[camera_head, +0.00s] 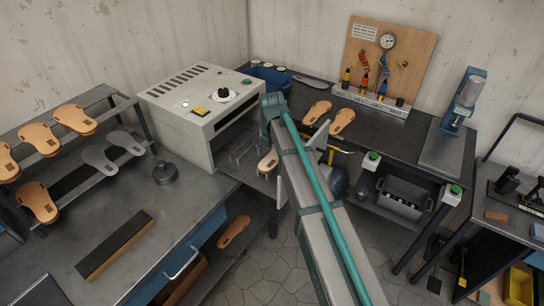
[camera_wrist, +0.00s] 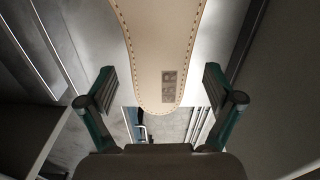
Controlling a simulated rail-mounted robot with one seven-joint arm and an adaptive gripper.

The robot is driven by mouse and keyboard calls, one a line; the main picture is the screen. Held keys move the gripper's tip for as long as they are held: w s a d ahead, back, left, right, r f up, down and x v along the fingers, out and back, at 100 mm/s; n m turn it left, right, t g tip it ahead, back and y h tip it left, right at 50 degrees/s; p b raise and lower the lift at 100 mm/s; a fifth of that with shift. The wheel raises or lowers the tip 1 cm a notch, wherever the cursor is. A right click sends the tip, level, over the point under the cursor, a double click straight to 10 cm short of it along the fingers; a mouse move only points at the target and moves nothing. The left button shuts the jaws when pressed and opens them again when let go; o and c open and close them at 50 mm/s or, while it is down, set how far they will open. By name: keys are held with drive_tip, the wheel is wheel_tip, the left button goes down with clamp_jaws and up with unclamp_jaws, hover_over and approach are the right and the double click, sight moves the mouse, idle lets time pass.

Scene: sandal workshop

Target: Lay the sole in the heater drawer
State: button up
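A tan sole (camera_wrist: 160,50) with a stitched edge and a dark mark fills the upper middle of the wrist view. In the head view its tan end (camera_head: 267,161) shows at the left of my arm, by the open heater drawer (camera_head: 241,152). The white heater (camera_head: 200,110) stands on the left bench corner, its front dark and open. My gripper (camera_wrist: 158,78) is open, with one finger on each side of the sole's rounded end and gaps between. My arm hides the gripper in the head view. I cannot tell whether the sole rests on the drawer.
A rack (camera_head: 82,150) with several tan and grey soles stands at the left. Two tan soles (camera_head: 342,121) lie on the back bench (camera_head: 385,135). A round dark weight (camera_head: 165,174) and a long block (camera_head: 114,246) lie on the left bench.

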drive_tip(key=shift+r, duration=0.15)
wheel_tip(320, 180, up, 12)
idle(0.7)
